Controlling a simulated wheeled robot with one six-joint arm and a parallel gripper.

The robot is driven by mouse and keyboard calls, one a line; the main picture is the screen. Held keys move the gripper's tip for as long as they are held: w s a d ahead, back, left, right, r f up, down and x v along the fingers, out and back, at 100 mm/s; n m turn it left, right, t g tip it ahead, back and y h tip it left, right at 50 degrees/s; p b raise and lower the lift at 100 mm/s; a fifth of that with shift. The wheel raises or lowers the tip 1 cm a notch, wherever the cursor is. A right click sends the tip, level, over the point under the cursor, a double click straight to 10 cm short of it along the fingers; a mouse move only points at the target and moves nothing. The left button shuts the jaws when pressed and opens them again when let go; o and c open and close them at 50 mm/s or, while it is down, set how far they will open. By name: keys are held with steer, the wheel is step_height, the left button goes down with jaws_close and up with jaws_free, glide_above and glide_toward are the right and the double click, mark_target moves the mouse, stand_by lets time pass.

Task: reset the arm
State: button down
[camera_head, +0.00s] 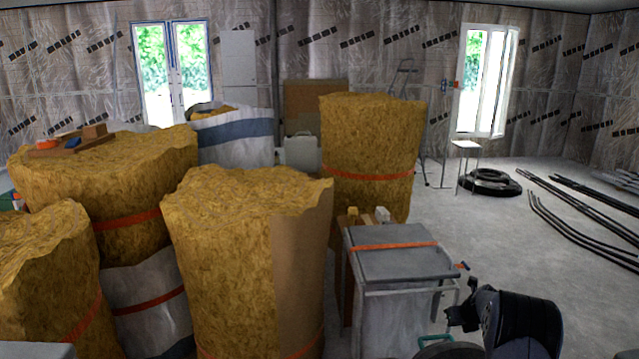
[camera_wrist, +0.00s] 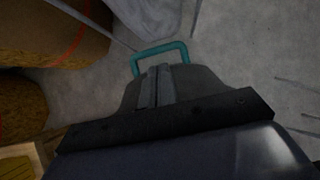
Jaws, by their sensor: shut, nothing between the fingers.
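My gripper (camera_wrist: 160,72) is shut and empty in the wrist view. Its two fingers meet side by side. A teal loop-shaped handle (camera_wrist: 160,48) shows just beyond the fingertips; I cannot tell whether they touch it. In the head view the teal handle (camera_head: 436,338) is at the bottom, partly hidden. My dark arm (camera_head: 510,318) shows at the lower right of that view, bent low beside the grey box.
A grey lidded box (camera_head: 396,262) with an orange strap stands left of my arm. Tall yellow insulation rolls (camera_head: 235,255) crowd the left and middle. Black pipes (camera_head: 580,210) and a black coil (camera_head: 489,182) lie at right. The floor (camera_head: 570,265) between is clear.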

steer(key=p+x, duration=0.2)
steer(key=x, duration=0.7)
steer(key=shift+s+f, duration=0.25)
steer(key=shift+s, duration=0.15)
steer(key=shift+r, duration=0.1)
